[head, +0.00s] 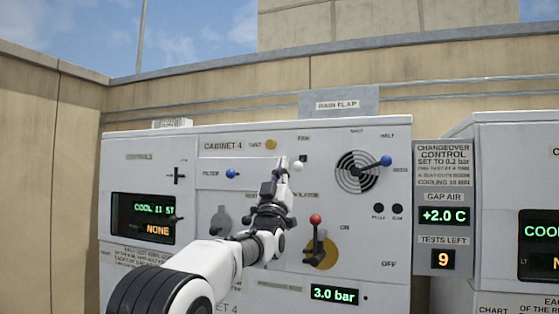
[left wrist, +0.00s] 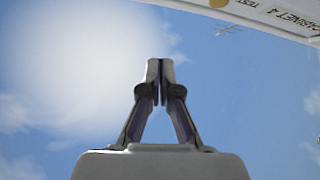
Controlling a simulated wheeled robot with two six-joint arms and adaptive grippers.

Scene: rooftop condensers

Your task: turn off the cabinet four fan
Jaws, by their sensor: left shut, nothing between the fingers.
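Cabinet 4 (head: 270,290) is the grey-white unit in the middle of the head view. A small pale round knob (head: 299,165) sits under a small label (head: 303,138) that seems to read FAN. My left gripper (head: 283,162) is shut and empty, its tips just left of this knob in the picture; I cannot tell whether they touch it. A red-knobbed lever (head: 316,219) stands upright on a yellow plate between ON and OFF labels. In the left wrist view the shut fingers (left wrist: 160,68) point at sky, with the cabinet edge (left wrist: 270,15) at top right. My right gripper is out of view.
A round vent (head: 352,175) with a blue-knobbed lever (head: 386,160) is right of the gripper. A blue knob (head: 231,174) is left of it. A display (head: 334,295) reads 3.0 bar. My left arm hides part of the lower panel. Another cabinet (head: 520,180) stands right.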

